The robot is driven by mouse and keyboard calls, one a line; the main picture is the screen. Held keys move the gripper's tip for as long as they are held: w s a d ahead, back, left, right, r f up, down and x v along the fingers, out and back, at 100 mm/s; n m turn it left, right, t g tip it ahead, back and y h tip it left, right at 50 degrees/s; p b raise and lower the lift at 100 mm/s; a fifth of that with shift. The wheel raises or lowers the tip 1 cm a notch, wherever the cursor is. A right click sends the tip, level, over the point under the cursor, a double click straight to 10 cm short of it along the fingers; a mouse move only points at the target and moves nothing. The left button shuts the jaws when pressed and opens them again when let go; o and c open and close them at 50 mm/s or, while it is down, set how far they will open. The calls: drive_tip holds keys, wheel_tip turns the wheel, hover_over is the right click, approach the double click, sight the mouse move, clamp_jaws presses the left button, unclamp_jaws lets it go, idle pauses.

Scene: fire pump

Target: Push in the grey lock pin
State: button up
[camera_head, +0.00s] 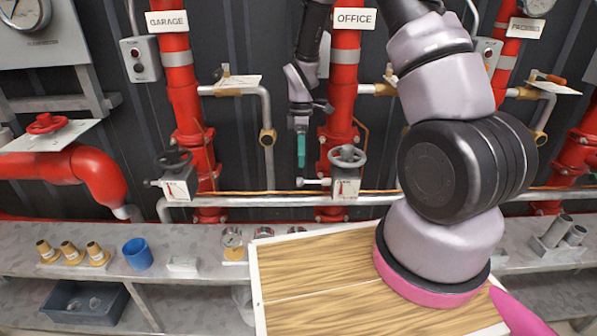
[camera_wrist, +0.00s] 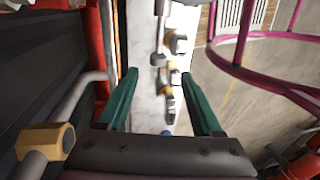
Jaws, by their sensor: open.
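A small grey pin (camera_head: 313,181) sticks out to the left from the valve box (camera_head: 346,189) on the red OFFICE pipe; it looks like the lock pin. A grey handwheel (camera_head: 347,156) sits above that box. My gripper (camera_head: 301,163) hangs with its teal fingers pointing down, a little above the pin's outer end and left of the red pipe. In the wrist view my gripper (camera_wrist: 160,72) shows two separated green fingers with nothing held between them. I cannot make out the pin in the wrist view.
The GARAGE valve box (camera_head: 179,187) is further left. A horizontal pipe (camera_head: 250,200) runs below. The grey shelf (camera_head: 205,265) holds a blue cup (camera_head: 137,254) and brass fittings.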

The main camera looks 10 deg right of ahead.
sight(304, 182)
drive_tip(key=f, duration=0.5)
drive_tip(key=s+f, duration=0.1)
drive_tip(key=f, duration=0.1)
drive_tip(key=shift+a+f, duration=0.15)
drive_tip(key=shift+f, duration=0.05)
clamp_jaws()
idle(1.3)
